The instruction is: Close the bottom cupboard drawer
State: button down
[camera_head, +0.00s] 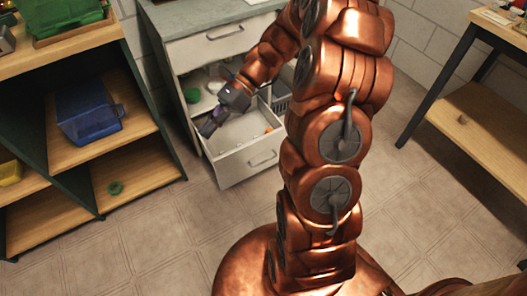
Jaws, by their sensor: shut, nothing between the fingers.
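The bottom cupboard drawer (227,176) is pulled out of the white cupboard, with its front and grey bar handle (262,159) facing the room. A small orange thing lies inside it near the right end. My copper arm reaches across the middle of the view to the cupboard. My gripper (207,129) is dark and shut, and it shows over the left side of the open drawer. I cannot tell whether it touches the drawer. The arm hides the cupboard's right side.
The upper drawer (222,46) is shut. Between the drawers an open space holds green and white items. A shelf rack with a blue bin (90,125) and a green ring (115,188) stands at left. A wooden table (485,110) stands at right. The tiled floor before the drawer is clear.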

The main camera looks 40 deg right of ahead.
jog(key=w+d+f+m+t+y+b, duration=0.2)
jog(key=w+d+f+m+t+b, duration=0.25)
jog(key=d+f+m, duration=0.4)
jog(key=w+d+f+m+t+y+b, duration=0.1)
jog(key=w+d+f+m+t+b, duration=0.35)
jog(key=d+f, duration=0.65)
jog(key=s+d+f+m+t+h+b, duration=0.1)
jog(key=s+d+f+m+t+b, duration=0.2)
jog(key=f, duration=0.5)
jog(key=s+d+f+m+t+h+b, duration=0.1)
jog(key=d+f+m+t+h+b, duration=0.1)
jog(key=d+f+m, duration=0.5)
jog(key=s+d+f+m+t+h+b, duration=0.1)
jog(key=s+d+f+m+t+b, duration=0.15)
jog(key=f, duration=0.65)
jog(key=b, duration=0.6)
send_near(256, 143)
jog(key=shift+m+g, duration=0.35)
jog(key=x, duration=0.5)
jog(key=shift+a, duration=0.4)
jog(key=shift+w+r, duration=0.1)
jog(key=shift+w, duration=0.45)
